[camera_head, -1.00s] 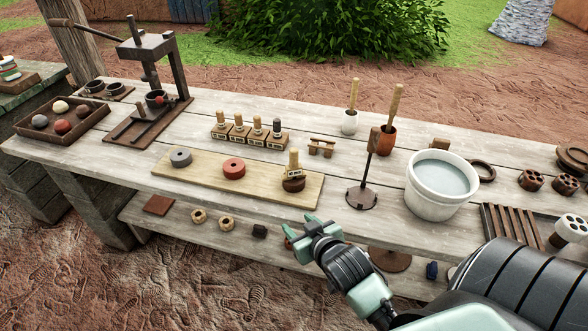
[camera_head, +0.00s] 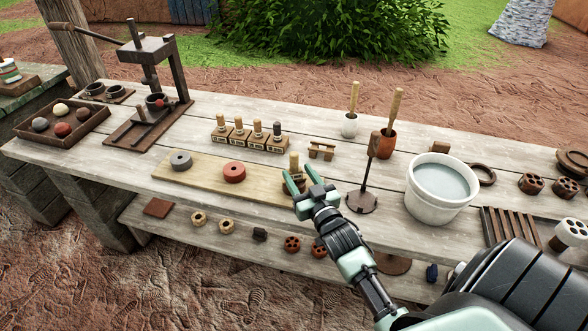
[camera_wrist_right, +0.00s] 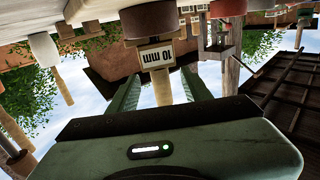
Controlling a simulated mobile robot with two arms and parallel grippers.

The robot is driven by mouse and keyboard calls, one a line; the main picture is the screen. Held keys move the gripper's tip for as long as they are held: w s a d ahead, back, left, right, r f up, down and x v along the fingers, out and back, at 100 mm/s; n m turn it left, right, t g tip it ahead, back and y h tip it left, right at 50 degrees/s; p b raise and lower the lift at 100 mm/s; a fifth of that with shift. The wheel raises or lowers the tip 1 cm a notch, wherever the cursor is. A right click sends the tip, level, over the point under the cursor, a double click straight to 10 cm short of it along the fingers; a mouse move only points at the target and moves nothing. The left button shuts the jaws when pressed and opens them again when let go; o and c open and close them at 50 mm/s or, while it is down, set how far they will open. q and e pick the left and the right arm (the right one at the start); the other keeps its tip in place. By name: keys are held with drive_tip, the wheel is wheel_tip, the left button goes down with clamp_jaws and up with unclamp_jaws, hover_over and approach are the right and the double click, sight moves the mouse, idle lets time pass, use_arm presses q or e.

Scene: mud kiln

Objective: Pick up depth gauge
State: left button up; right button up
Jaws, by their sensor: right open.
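In the wrist view the handle lies between the two green fingers (camera_wrist_right: 161,92). I cannot tell whether they touch it. My left gripper is not in view.
A grey disc (camera_head: 181,160) and a red disc (camera_head: 234,172) lie on the board. Several labelled blocks with handles (camera_head: 247,138) stand behind it. A dark metal stand (camera_head: 362,201) rises close to the gripper's right, and a white bucket (camera_head: 434,207) is farther right.

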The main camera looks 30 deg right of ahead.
sight(296, 169)
drive_tip(key=w, duration=0.3)
drive_tip(key=shift+w+d, duration=0.35)
clamp_jaws()
drive_tip(key=shift+s, duration=0.1)
drive_tip(key=shift+r, duration=0.1)
